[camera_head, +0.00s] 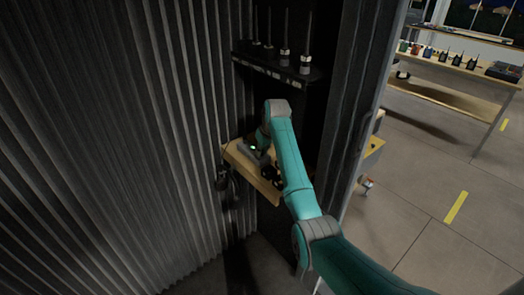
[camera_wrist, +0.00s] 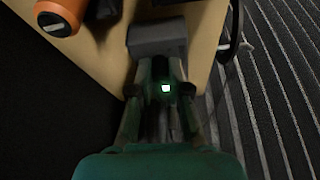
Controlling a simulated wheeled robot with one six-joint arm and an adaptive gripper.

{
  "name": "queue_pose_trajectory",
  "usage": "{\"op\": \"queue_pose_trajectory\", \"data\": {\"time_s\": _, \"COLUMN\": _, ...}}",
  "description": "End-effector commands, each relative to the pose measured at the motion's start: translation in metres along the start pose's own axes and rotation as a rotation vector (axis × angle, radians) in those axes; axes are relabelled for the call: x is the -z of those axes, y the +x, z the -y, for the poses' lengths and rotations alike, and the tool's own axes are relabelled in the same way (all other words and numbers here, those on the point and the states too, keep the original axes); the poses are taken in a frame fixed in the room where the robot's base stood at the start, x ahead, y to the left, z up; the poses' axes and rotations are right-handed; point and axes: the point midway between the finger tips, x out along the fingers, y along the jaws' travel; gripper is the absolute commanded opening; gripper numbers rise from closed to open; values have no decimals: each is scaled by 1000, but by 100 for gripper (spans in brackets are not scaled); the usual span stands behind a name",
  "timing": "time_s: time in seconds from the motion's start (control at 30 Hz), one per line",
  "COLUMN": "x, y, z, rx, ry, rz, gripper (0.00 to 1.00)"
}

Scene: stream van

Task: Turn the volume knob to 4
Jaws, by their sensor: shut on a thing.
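A grey device (camera_wrist: 158,38) sits on the light wooden shelf (camera_wrist: 205,45) in the wrist view, straight beyond my fingertips. In the head view my gripper (camera_head: 262,141) is over the device, mostly hidden by my arm. The volume knob is hidden between the fingers, so its number cannot be read. A small bright square shows between the fingers.
An orange cylindrical thing (camera_wrist: 62,14) is close by, at the upper left of the wrist view. Dark round items (camera_head: 270,172) are beside the device. A dark rack (camera_head: 280,68) with upright antennas hangs above. A corrugated wall (camera_head: 130,130) is at the left.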

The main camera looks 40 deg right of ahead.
Motion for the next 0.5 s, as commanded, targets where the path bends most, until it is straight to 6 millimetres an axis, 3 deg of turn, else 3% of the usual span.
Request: {"op": "queue_pose_trajectory", "data": {"time_s": 0.5, "x": 1, "y": 0, "z": 3, "rx": -180, "ry": 434, "rz": -1, "gripper": 0}}
